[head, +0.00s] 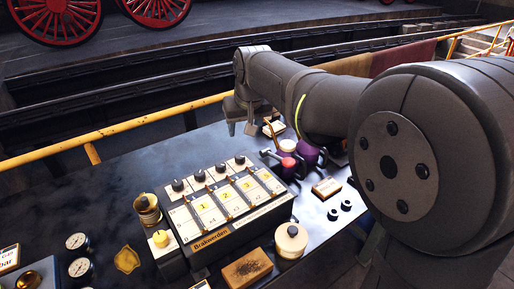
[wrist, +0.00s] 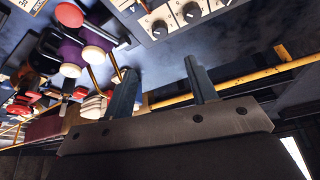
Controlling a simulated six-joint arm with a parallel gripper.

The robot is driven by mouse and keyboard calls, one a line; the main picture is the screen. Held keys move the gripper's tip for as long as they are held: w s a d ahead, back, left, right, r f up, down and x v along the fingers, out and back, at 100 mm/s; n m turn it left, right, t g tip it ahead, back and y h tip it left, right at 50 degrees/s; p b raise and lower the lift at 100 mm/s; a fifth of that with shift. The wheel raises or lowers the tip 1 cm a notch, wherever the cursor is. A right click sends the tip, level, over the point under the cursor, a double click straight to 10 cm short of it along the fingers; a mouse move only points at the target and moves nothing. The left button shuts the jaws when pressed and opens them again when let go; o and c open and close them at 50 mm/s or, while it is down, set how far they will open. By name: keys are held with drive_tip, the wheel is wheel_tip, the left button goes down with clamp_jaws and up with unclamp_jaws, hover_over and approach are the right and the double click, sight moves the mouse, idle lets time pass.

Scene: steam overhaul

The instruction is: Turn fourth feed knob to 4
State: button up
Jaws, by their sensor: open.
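The feed panel (head: 186,232) is a dark box with pale columns and a row of dark round knobs along its far edge. The fourth knob (head: 240,160), at the right end of the row, also shows in the wrist view (wrist: 159,28) with a white pointer mark. Its exact setting is too small to read. My gripper (head: 241,128) hangs beyond the far edge of the panel, behind the fourth knob and apart from it. In the wrist view my gripper (wrist: 160,68) is open, with nothing between its fingers.
Purple-bodied parts (head: 307,154) and a red-topped knob (head: 288,162) stand right of the panel. A yellow rail (head: 130,125) runs behind the bench. Brass-coloured cups (head: 147,208), gauges (head: 80,267) and a brown brush-like block (head: 247,267) surround the panel.

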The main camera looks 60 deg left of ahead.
sight(240, 157)
drive_tip(key=x, duration=1.5)
drive_tip(key=shift+f, duration=0.25)
drive_tip(key=c, duration=1)
